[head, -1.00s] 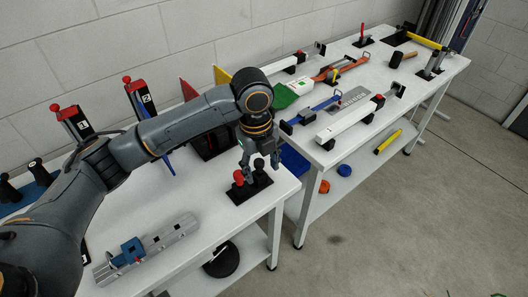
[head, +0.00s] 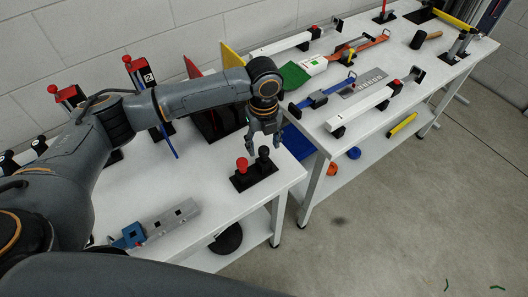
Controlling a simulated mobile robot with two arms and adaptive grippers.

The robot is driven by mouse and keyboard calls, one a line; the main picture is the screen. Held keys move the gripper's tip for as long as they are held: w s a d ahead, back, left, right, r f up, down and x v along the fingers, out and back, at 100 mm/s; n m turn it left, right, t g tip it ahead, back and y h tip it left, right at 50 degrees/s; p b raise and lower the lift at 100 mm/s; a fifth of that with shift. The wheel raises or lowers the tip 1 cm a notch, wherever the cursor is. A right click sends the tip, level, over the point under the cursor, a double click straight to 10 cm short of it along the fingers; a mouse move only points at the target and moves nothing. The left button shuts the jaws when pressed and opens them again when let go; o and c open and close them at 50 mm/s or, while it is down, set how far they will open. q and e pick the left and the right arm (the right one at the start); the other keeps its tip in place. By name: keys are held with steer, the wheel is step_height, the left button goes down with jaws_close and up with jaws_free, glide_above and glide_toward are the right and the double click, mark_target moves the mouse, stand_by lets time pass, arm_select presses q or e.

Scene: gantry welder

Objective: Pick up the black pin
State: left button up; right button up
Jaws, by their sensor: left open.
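The black pin (head: 264,161) stands upright with a round knob, in a black base plate (head: 243,184) near the front right corner of the near white table. A red-topped pin (head: 241,168) stands beside it on the left in the same plate. My left gripper (head: 264,148) points down with its fingers apart, just above and behind the black pin's knob in the picture. It appears empty, and I cannot tell whether a finger touches the pin. My right gripper is out of view.
A grey rail with a blue block (head: 133,235) lies at the near table's front left. Red-topped black stands (head: 139,72) are at the back. A second white table (head: 300,108) holds clamps and a hammer (head: 420,40). The floor at right is mostly clear.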

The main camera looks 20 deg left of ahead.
mark_target(264, 149)
arm_select(q)
step_height(264, 149, down, 4)
steer(key=shift+s+r+p, duration=0.15)
steer(key=shift+r+p, duration=0.05)
steer(key=shift+p, duration=0.35)
steer(key=shift+f, duration=0.3)
steer(key=c, duration=0.9)
jaws_close()
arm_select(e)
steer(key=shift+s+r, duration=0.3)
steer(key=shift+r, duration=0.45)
arm_select(q)
steer(key=shift+r, duration=0.1)
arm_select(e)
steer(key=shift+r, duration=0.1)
